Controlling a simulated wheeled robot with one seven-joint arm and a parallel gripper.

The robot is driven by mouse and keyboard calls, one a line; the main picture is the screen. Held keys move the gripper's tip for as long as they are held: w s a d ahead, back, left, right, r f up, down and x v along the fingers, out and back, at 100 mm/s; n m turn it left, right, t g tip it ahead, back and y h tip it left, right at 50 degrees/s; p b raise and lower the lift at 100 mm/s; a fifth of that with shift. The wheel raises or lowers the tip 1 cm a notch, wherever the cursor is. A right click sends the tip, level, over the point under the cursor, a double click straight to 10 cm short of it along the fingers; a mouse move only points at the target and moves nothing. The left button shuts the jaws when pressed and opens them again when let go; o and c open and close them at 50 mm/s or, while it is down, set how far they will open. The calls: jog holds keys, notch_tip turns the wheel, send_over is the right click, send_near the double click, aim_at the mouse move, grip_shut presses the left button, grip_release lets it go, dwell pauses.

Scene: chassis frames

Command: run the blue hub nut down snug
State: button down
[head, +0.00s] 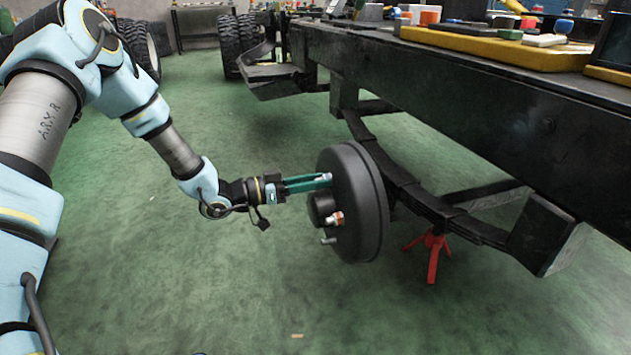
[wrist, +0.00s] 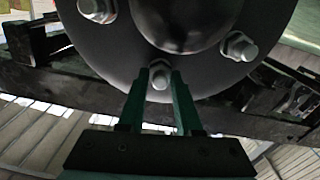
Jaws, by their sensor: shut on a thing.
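The black round hub drum (head: 360,200) is mounted on the axle end and faces left in the head view. My gripper (head: 327,180) has long green fingers that reach its face near the upper left edge. In the wrist view the fingertips (wrist: 160,72) are shut on a hub nut (wrist: 159,80) on its stud. Its colour looks pale grey there, so I cannot confirm blue. Two other nuts on studs, one upper left (wrist: 98,10) and one right (wrist: 240,46), sit around the dark centre cap (wrist: 180,20). In the head view a nut with a red-orange part (head: 336,218) shows lower down.
The black chassis rail (head: 480,90) runs above and to the right of the drum. A red stand (head: 432,252) is under the leaf spring (head: 425,200). A yellow tray (head: 490,44) with small parts lies on top. The green floor at left is clear.

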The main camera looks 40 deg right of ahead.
jog(key=shift+m, duration=0.3)
jog(key=m, duration=0.3)
jog(key=shift+m, duration=0.3)
jog(key=shift+a+m, duration=0.1)
jog(key=shift+m, duration=1.6)
jog(key=c, duration=0.6)
grip_release()
jog(key=p+v, duration=0.3)
jog(key=v, duration=0.7)
jog(key=shift+w+a, duration=0.1)
jog(key=shift+a, duration=0.25)
